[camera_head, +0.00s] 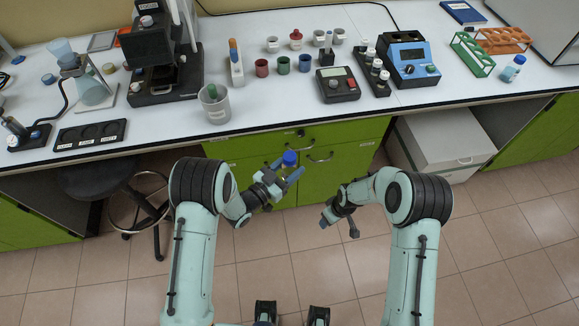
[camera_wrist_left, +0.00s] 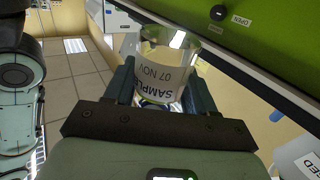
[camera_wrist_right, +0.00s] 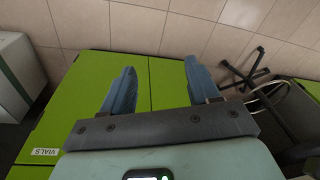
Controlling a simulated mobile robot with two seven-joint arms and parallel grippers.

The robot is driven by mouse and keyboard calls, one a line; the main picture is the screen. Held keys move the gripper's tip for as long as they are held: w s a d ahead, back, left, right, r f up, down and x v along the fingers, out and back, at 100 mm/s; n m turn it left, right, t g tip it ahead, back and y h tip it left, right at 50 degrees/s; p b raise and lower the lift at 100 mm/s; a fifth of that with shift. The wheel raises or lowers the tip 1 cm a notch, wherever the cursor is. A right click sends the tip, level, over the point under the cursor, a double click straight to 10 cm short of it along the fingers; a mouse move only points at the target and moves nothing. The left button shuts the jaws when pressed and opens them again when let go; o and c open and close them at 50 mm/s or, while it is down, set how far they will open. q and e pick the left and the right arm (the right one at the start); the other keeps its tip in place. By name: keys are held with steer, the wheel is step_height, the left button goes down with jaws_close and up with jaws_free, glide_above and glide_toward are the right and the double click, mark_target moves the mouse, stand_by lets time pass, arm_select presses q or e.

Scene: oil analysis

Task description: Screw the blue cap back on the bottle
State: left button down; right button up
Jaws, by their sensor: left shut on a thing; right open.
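My left gripper (camera_head: 286,172) is shut on a small clear bottle with yellowish contents, held in front of the green cabinets. In the left wrist view the bottle (camera_wrist_left: 165,72) sits between both fingers and its label reads SAMPLE 07 NOV. The blue cap (camera_head: 289,158) shows at the top of the held bottle in the head view; I cannot tell how tightly it sits. My right gripper (camera_head: 338,227) is open and empty, to the right of the bottle and apart from it. The right wrist view shows its two fingers (camera_wrist_right: 158,88) spread wide.
A black stool (camera_head: 110,180) stands at left. The floor between my arms is clear.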

steer(key=w+a+r+n+t, duration=0.1)
steer(key=w+a+r+n, duration=0.3)
steer(key=w+r, duration=0.55)
step_height(320, 180, up, 23)
steer(key=n+g+h, duration=0.1)
steer(key=n+g, duration=0.1)
steer(key=n, duration=1.7)
glide_above(290, 156)
steer(key=shift+r, duration=0.1)
steer(key=shift+f, duration=4)
